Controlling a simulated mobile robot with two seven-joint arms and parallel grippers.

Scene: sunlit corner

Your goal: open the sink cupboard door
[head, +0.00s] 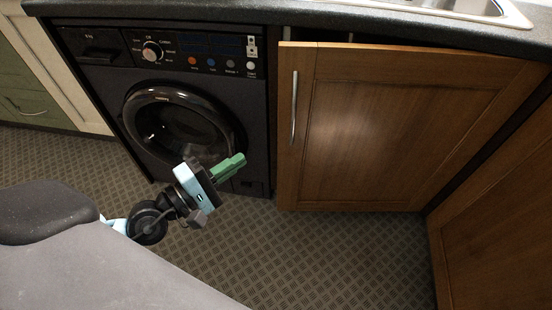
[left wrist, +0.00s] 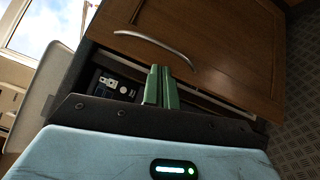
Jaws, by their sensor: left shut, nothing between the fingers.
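The sink cupboard door (head: 390,130) is brown wood with a vertical silver bar handle (head: 294,108) near its left edge. It stands slightly ajar: its top edge sits out from under the worktop, with a dark gap behind. My left gripper (head: 232,167) has green fingers, shut and empty, in front of the washing machine, left of the door and lower than the handle in the picture. In the left wrist view the fingers (left wrist: 161,86) point towards the door (left wrist: 215,45); the handle (left wrist: 155,46) shows beyond their tips, with no clear contact. My right gripper is out of view.
A black washing machine (head: 190,62) stands left of the cupboard. The dark worktop (head: 330,20) with a steel sink (head: 470,8) runs above. Another wooden cupboard front (head: 495,215) stands at right. The patterned floor (head: 330,255) before the door is clear.

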